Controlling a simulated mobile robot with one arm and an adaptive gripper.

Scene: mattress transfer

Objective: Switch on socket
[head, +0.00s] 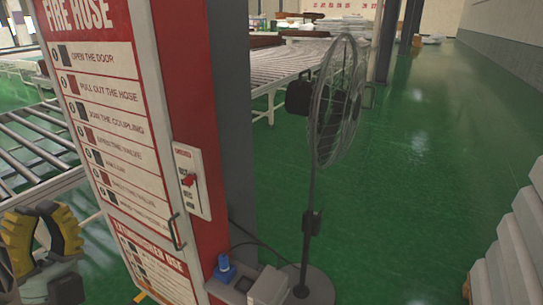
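A white switch plate (193,181) with a red lever (188,180) is fixed to the narrow red side of the fire hose cabinet (110,125). Its small lettering is too small to read surely. Below it, a blue plug (224,268) stands at a dark box near the cabinet's foot, with a black cable beside it. My gripper (41,228), with yellow and black fingers, is at the lower left, well left of the switch plate and apart from it. Its fingers are spread with nothing visible between them.
A standing fan (338,105) rises on a round base (308,285) right of the cabinet. A dark handle (176,232) sticks out from the cabinet front. Roller conveyors (35,145) lie behind at left. Pale stacked slabs (515,250) stand at right. Green floor (410,200) between is clear.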

